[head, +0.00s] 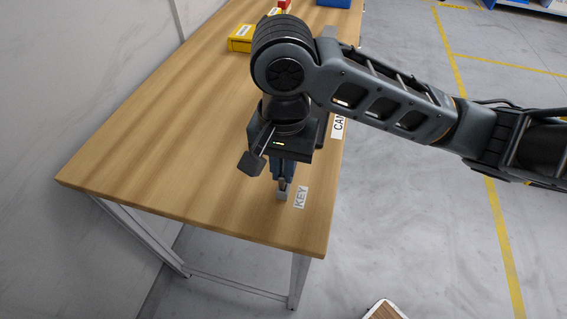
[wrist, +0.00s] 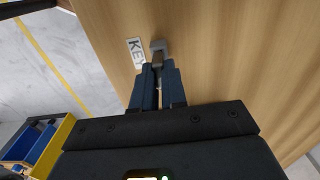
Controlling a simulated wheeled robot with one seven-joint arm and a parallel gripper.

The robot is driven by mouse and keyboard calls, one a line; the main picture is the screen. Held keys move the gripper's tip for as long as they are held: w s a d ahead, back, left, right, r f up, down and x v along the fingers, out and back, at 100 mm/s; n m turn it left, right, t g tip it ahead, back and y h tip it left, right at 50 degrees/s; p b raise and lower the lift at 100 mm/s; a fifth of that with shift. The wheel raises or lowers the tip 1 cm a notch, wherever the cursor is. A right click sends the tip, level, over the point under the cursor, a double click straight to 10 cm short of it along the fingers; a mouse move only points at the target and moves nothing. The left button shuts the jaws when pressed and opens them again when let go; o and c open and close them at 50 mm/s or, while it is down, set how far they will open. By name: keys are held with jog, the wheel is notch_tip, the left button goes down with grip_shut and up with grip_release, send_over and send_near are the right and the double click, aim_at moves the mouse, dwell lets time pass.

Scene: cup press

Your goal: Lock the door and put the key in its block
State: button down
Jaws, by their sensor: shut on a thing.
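My gripper (head: 284,183) points down over the near part of the wooden table. Its blue fingers (wrist: 158,80) are shut on the key (wrist: 158,67), of which only a small metallic part shows between the fingertips. A small grey key block (head: 282,196) stands on the table right below the fingertips, beside a white label reading KEY (head: 300,197). The block (wrist: 158,46) also shows in the wrist view just beyond the fingertips. The key's lower end is at the block, but I cannot tell how deep it sits. The door is not in view.
The wooden table (head: 190,120) is mostly bare to the left. A yellow container (head: 240,39) and a red and a blue thing stand at its far end. A partly hidden label (head: 338,126) lies at the right edge. A pale wall runs along the left.

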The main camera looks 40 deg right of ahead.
jog(key=shift+f+b, duration=0.4)
jog(key=shift+f, duration=0.4)
jog(key=c, duration=1.1)
grip_release()
jog(key=shift+r, duration=0.1)
notch_tip(320, 180, up, 8)
jog(key=shift+f+p, duration=0.15)
jog(key=shift+p, duration=0.95)
